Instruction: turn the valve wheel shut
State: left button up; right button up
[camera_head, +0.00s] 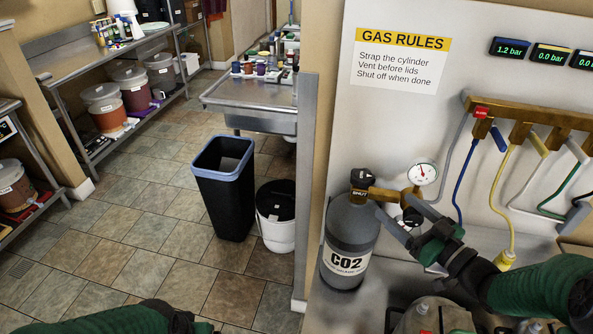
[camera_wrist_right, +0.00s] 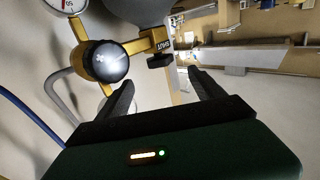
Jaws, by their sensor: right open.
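The valve wheel (camera_head: 362,178) is a small black wheel on top of the grey CO2 cylinder (camera_head: 350,235), above a brass block marked SHUT. In the right wrist view the black wheel (camera_wrist_right: 160,60) shows beside the same SHUT label, just beyond the fingertips. My right gripper (camera_head: 393,202) is open and empty, to the right of the cylinder neck and below the wheel. In the right wrist view its two fingers (camera_wrist_right: 160,82) are spread apart with nothing between them. My left forearm shows at the bottom edge; its gripper is out of view.
A brass regulator with a round black knob (camera_wrist_right: 106,60) and a gauge (camera_head: 422,173) sits close to my right fingers. Hoses and a brass manifold (camera_head: 535,112) hang on the wall panel to the right. A black bin (camera_head: 223,195) and white bucket (camera_head: 276,230) stand left.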

aim_at(353, 171)
jog(key=x, duration=1.6)
jog(key=shift+s+a+r+p, duration=0.1)
jog(key=shift+s+a+p, duration=0.05)
jog(key=shift+a+p, duration=0.2)
jog(key=shift+w+d, duration=0.4)
jog(key=shift+d, duration=0.45)
jog(key=shift+a, duration=0.7)
jog(key=c, duration=0.6)
jog(key=shift+c, duration=1.3)
pick_arm(q)
jog(key=shift+d+r, duration=0.6)
jog(key=shift+d, duration=0.15)
pick_arm(e)
jog(key=shift+d, duration=0.25)
jog(key=c, duration=0.5)
